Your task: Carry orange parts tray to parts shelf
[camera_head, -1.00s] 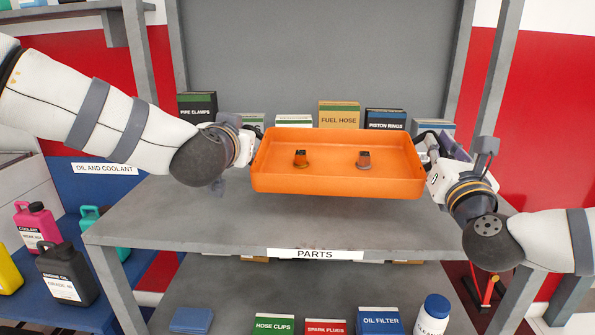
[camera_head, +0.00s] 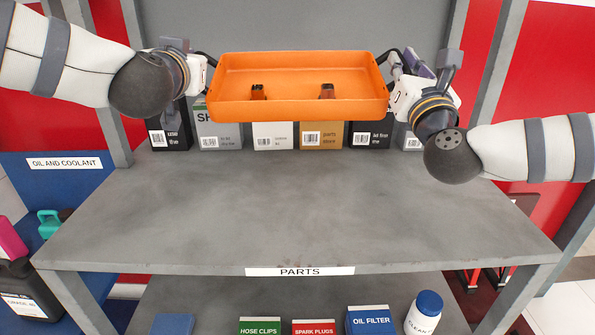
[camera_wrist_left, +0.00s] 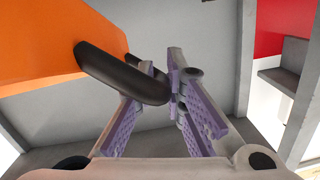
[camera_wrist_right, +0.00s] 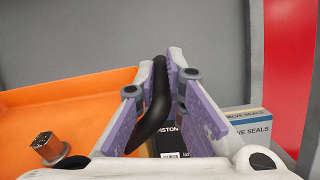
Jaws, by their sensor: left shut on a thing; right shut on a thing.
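The orange parts tray (camera_head: 300,108) hangs level between my two grippers in the head view, above the back of the grey parts shelf (camera_head: 300,205). Two small dark-and-orange parts stand in it. My left gripper (camera_head: 209,62) is at the tray's left end; in the left wrist view (camera_wrist_left: 150,85) its fingers close on a black handle. My right gripper (camera_head: 387,65) is at the right end; in the right wrist view (camera_wrist_right: 157,95) its fingers are shut on the other black handle. One part (camera_wrist_right: 48,147) shows inside the tray there.
A row of boxes (camera_head: 272,136) stands along the shelf's back, partly hidden by the tray. The shelf's middle and front are bare. A lower shelf holds boxes and a white bottle (camera_head: 424,314). Posts (camera_head: 500,65) flank the shelf.

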